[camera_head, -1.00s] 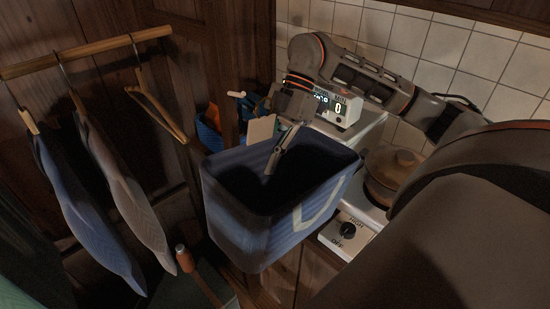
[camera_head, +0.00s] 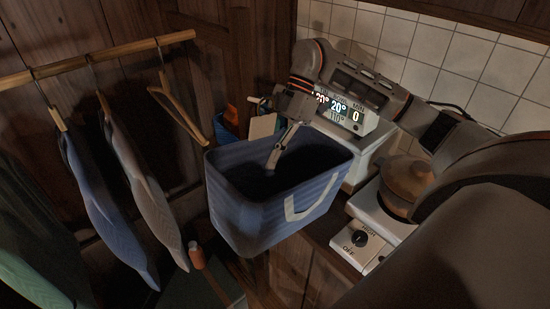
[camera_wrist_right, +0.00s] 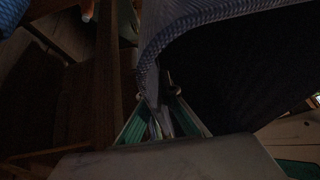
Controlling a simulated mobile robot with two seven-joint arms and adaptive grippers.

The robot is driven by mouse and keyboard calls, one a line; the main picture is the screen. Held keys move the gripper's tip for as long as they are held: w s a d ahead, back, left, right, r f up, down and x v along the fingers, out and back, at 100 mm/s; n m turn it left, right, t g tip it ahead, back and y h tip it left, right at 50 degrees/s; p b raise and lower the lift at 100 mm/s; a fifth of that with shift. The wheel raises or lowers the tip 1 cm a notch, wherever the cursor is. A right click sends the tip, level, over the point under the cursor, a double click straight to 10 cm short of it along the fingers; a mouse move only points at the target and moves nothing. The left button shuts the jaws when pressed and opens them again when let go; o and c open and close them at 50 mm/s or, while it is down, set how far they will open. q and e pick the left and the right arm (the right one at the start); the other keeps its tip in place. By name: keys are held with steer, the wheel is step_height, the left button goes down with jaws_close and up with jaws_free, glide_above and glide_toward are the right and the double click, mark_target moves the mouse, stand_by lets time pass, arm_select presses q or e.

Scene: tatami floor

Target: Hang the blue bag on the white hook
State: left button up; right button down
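The blue bag (camera_head: 250,215) is a deep, open-topped bag with a pale strap handle on its front right side. It hangs in the air in the middle of the head view, in front of the counter. My right gripper (camera_head: 276,158) reaches down at its far rim. In the right wrist view the fingers (camera_wrist_right: 166,95) close on the bag's patterned edge (camera_wrist_right: 165,45). A small white peg (camera_head: 254,99), which looks like the white hook, sticks out by the wooden post behind the bag. It is apart from the bag. My left gripper is not in view.
Clothes on hangers (camera_head: 105,215) hang from a wooden rail (camera_head: 100,58) at left. A stove (camera_head: 372,225) with a brown pot (camera_head: 405,180) and a display unit (camera_head: 345,112) stand at right. Blue and orange items (camera_head: 228,125) sit behind the bag.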

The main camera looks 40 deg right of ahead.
steer(key=shift+w+a+p, duration=0.15)
steer(key=shift+w+p, duration=0.15)
steer(key=shift+w, duration=1.1)
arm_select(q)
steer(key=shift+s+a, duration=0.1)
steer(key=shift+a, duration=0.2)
arm_select(e)
steer(key=shift+w+f, duration=0.45)
steer(key=shift+w, duration=0.15)
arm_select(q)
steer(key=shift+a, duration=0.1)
arm_select(e)
steer(key=c, duration=2.2)
jaws_free()
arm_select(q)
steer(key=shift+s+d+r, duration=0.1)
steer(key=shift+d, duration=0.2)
